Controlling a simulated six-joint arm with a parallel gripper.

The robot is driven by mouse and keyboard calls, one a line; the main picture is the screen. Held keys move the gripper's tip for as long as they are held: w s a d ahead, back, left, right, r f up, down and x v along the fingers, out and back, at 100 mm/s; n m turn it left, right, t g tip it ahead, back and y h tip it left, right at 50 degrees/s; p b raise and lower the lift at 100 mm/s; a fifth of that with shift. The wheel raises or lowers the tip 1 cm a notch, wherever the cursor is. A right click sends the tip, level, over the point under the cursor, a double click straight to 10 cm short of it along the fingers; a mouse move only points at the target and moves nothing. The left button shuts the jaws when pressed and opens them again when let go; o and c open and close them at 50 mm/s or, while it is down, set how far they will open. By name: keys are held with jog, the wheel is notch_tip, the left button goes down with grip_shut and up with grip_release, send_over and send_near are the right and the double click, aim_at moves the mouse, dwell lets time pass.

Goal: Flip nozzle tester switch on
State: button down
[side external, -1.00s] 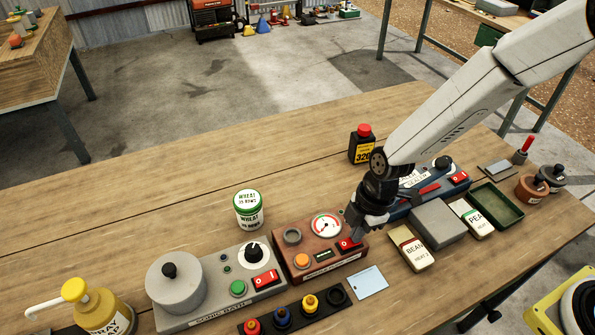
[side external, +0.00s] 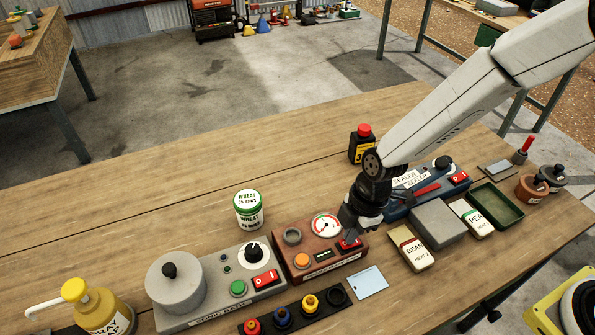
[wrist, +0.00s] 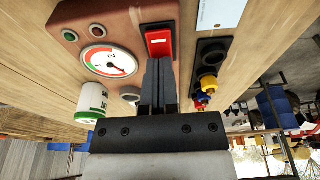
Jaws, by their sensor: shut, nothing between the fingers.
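The nozzle tester is a reddish-brown box (side external: 298,270) with a round dial gauge (side external: 326,225), an orange button (side external: 302,260) and a red rocker switch (side external: 351,245) at its right end. My gripper (side external: 349,236) is shut and empty, pointing down at the switch and partly covering it in the side view. In the wrist view, the two dark fingertips (wrist: 158,62) are together at the near edge of the red switch (wrist: 159,42). I cannot tell whether they touch it. Which way the rocker is tipped is also unclear.
A grey sonic bath (side external: 216,292) with its own red switch stands left of the tester. A blue sealer (side external: 425,190) stands behind on the right. A bean packet (side external: 412,248), a pale card (side external: 368,282) and a rack of coloured caps (side external: 296,311) lie close by.

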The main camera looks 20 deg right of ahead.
dwell(0.3)
jog(key=shift+v, duration=1.15)
jog(key=d+r, duration=0.6)
jog(key=r, duration=0.4)
jog(key=s+d+f+m+t+h, duration=0.1)
jog(key=s+d+m, duration=0.2)
jog(key=d+m, duration=0.4)
jog(key=s+d+f+m+t+h, duration=0.1)
jog(key=s+d+m, duration=0.2)
jog(key=d+m, duration=0.5)
jog(key=shift+s+f+m+t, duration=0.3)
jog(key=shift+m, duration=1.2)
jog(key=shift+w+a, duration=0.1)
jog(key=shift+a, duration=0.05)
